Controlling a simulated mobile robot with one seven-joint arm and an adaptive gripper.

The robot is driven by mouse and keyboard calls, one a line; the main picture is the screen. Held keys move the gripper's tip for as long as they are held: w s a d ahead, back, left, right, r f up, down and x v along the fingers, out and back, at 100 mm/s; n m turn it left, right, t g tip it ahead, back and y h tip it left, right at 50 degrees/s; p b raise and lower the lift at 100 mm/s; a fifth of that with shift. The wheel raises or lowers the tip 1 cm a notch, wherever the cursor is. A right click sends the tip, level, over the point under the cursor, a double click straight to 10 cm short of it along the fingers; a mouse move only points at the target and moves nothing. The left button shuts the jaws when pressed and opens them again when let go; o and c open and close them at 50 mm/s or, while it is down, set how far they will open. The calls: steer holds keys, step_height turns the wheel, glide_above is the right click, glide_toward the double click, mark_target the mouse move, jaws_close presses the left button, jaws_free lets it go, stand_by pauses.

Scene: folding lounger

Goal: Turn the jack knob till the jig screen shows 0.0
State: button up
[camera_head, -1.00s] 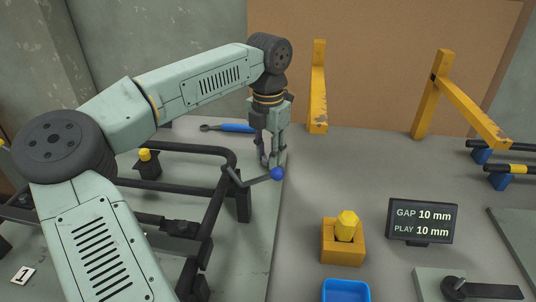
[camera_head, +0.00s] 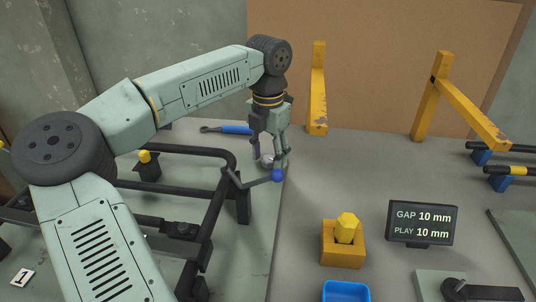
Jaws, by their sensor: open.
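The jig screen (camera_head: 422,222) stands at the right and reads GAP 10 mm and PLAY 10 mm. My gripper (camera_head: 271,157) points down beside the black frame, with its fingers spread. A small round grey knob (camera_head: 267,160) shows between and behind the fingers; I cannot tell whether they touch it. It may be the jack knob, but no label shows. A lever with a blue ball end (camera_head: 277,175) lies just in front of the fingertips.
The black tubular frame (camera_head: 190,150) lies under and beside my arm. A yellow knob (camera_head: 347,227) sits in an orange block (camera_head: 343,250), with a blue tray (camera_head: 346,292) in front. Yellow posts (camera_head: 318,90) stand at the back.

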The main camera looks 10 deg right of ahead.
mark_target(268, 159)
steer(key=shift+r, duration=0.15)
step_height(268, 159, up, 12)
stand_by(0.3)
